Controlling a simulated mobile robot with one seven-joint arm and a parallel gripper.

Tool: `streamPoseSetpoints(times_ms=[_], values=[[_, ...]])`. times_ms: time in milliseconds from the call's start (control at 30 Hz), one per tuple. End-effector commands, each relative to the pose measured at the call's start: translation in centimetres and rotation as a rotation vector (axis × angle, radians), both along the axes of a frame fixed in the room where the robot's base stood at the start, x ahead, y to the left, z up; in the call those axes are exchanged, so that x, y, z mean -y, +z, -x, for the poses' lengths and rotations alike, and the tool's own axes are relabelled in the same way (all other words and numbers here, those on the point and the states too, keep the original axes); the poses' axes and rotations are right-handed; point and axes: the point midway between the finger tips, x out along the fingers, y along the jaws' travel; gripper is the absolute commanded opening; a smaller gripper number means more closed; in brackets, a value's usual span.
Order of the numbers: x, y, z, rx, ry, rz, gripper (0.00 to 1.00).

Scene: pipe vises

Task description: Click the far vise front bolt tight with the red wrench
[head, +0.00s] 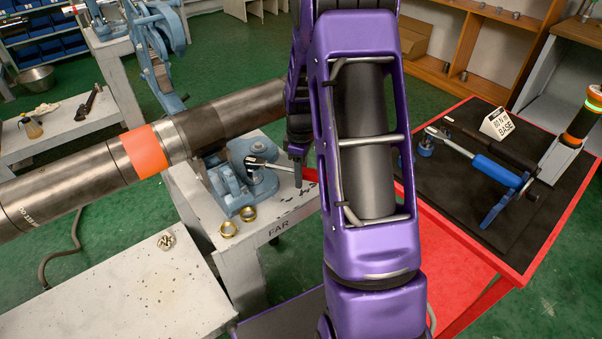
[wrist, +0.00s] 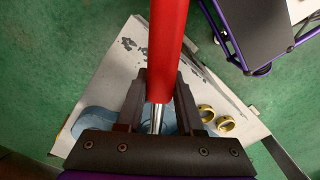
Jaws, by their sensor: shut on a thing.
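The far vise (head: 240,180) is blue and stands on a grey bench marked FAR, beside the big pipe; part of it shows in the wrist view (wrist: 95,120). The red wrench has a silver head (head: 256,162) at the vise's front. I cannot tell whether it is seated; the front bolt under it is hidden. Its red handle (wrist: 167,45) fills the top middle of the wrist view. My gripper (wrist: 159,88) is shut on the wrench, fingers either side of the handle's lower end. In the head view my arm hides most of the handle.
The grey pipe (head: 90,180) with an orange band crosses the left. Two brass rings (head: 238,220) lie on the FAR bench (head: 285,210). At right, a red cart (head: 515,275) holds a blue wrench (head: 495,168), a sign (head: 497,123) and a standing tool (head: 585,118).

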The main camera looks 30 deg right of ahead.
Motion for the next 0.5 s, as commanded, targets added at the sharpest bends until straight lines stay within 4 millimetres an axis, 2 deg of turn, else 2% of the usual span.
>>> streamPoseSetpoints(times_ms=[500], values=[[0.03, -0.63, -0.06, 0.002, 0.0, 0.001, 0.0]])
